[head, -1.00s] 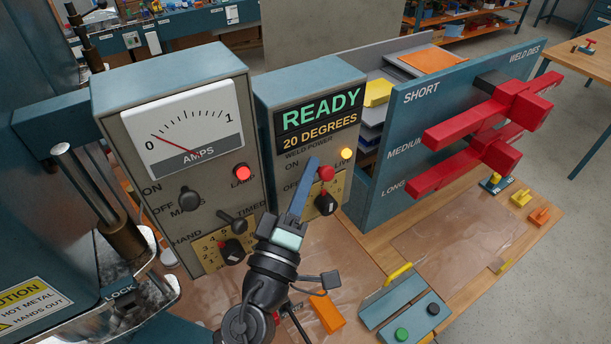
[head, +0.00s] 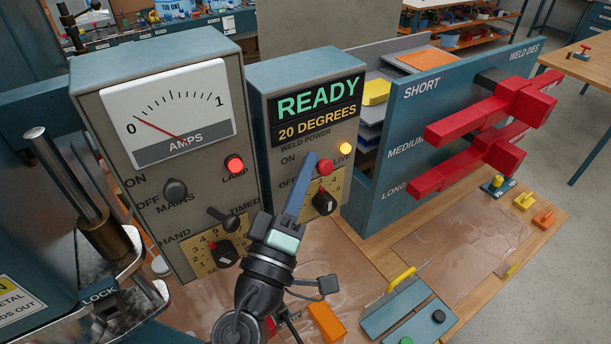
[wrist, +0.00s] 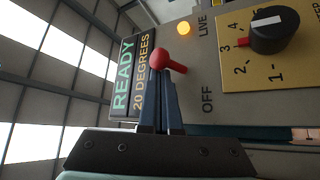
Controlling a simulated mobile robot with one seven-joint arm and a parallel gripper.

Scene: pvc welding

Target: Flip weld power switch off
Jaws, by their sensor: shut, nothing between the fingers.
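The weld power switch is a lever with a red ball (head: 325,167) on the grey READY box (head: 262,120), beside the ON and OFF marks. In the wrist view its red ball (wrist: 160,56) leans toward the display end, away from the OFF lettering. The yellow LIVE light (head: 345,148) is lit. My gripper (head: 312,157) is shut and empty, its blue fingers just left of the ball in the head view. In the wrist view the fingertips (wrist: 162,84) lie right by the ball and lever; I cannot tell if they touch. The ON lettering is hidden in the wrist view.
A black dial (head: 324,203) sits just below the switch. The AMPS box (head: 190,150) with its lit red lamp (head: 234,163) and levers stands close to the left. The teal weld-dies rack (head: 400,140) with red dies stands close to the right.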

